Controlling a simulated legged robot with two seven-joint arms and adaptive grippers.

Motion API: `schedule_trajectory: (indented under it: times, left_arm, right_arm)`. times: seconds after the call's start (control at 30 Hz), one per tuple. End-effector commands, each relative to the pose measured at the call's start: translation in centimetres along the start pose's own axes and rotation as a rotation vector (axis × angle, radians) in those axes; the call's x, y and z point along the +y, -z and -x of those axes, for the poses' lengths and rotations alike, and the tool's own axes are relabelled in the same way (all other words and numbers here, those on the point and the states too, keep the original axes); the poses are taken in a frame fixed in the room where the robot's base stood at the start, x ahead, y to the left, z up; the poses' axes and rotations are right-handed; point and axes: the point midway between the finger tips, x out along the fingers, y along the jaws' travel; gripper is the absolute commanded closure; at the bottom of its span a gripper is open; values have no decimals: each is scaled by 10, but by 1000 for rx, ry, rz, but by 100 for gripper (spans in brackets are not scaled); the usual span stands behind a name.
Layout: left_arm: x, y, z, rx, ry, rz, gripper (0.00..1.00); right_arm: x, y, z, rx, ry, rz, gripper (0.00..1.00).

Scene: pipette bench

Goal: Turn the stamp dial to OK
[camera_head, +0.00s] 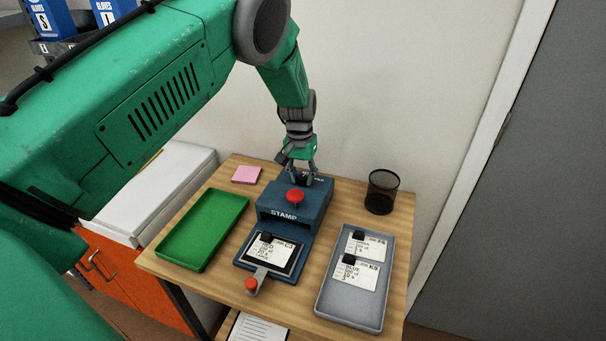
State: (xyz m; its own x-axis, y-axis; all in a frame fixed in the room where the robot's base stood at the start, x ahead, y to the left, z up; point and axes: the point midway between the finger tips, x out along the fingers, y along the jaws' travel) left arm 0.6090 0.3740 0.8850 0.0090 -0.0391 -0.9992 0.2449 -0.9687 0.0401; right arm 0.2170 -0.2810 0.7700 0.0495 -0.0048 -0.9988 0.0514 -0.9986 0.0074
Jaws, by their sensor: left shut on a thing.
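The blue stamp machine (310,212) stands in the middle of the wooden table, with "STAMP" on its front and a red button (295,196) on top. My left gripper (303,177) reaches down to the rear top of the machine, behind the red button. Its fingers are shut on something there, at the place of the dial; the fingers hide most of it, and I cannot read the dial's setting. A labelled card (270,252) lies in the machine's front slide, which has a red-knobbed lever (252,284). My right gripper is not in view.
A green tray (203,230) lies empty on the left. A grey tray (350,305) with two labelled cards lies on the right. A black mesh cup (381,192) and pink notes (246,174) stand near the back edge, by the wall.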

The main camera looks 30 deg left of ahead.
Motion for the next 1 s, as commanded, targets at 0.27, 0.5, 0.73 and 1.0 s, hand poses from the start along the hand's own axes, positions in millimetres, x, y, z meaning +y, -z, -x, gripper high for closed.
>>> schedule_trajectory:
  times: [0.27, 0.5, 0.73, 1.0]
  left_arm:
    - [0, 0, 1, 11, 0, 263, 100]
    - [0, -1, 0, 19, 2, 490, 100]
    - [1, 0, 0, 29, 1, 693, 100]
    - [1, 0, 0, 35, 0, 872, 100]
  right_arm:
    - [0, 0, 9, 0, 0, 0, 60]
    - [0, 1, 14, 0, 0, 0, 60]
    - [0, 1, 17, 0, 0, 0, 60]
    - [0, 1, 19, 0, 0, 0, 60]
